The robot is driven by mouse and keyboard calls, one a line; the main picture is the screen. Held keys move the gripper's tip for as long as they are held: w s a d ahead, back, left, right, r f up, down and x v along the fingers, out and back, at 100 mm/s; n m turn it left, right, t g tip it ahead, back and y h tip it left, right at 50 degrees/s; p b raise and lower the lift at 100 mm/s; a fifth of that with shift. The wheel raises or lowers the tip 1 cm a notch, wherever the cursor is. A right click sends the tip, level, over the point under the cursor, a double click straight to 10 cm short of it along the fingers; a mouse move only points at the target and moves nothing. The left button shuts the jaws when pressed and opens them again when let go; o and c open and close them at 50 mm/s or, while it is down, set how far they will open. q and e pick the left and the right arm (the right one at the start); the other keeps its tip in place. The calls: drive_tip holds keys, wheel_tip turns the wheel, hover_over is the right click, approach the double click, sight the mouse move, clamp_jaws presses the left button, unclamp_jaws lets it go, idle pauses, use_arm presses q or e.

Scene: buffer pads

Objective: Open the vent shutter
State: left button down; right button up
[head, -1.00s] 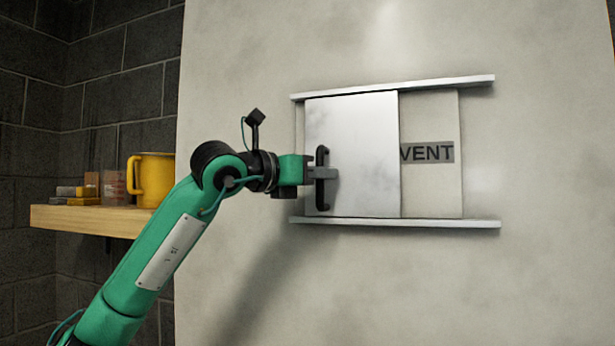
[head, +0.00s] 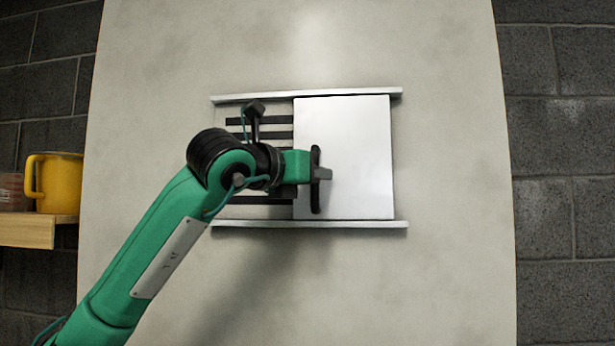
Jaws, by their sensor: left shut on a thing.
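The vent shutter (head: 352,150) is a pale metal panel between two horizontal rails, the top rail (head: 306,95) and the bottom rail (head: 310,224). It sits at the right end of the rails and covers the VENT label. Dark vent slots (head: 262,134) show uncovered to its left, partly hidden by my left arm. A black upright handle (head: 316,203) is near the panel's left edge. My left gripper (head: 318,175) is shut on the handle. My right gripper is not in view.
A light wall board (head: 430,270) carries the rails, with dark block wall (head: 560,180) on both sides. A wooden shelf (head: 30,232) at the left edge holds a yellow mug (head: 60,182). The board right of the rails is clear.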

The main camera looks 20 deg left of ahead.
use_arm(q)
drive_tip(key=c, duration=1.8)
unclamp_jaws()
drive_tip(key=shift+s, duration=0.1)
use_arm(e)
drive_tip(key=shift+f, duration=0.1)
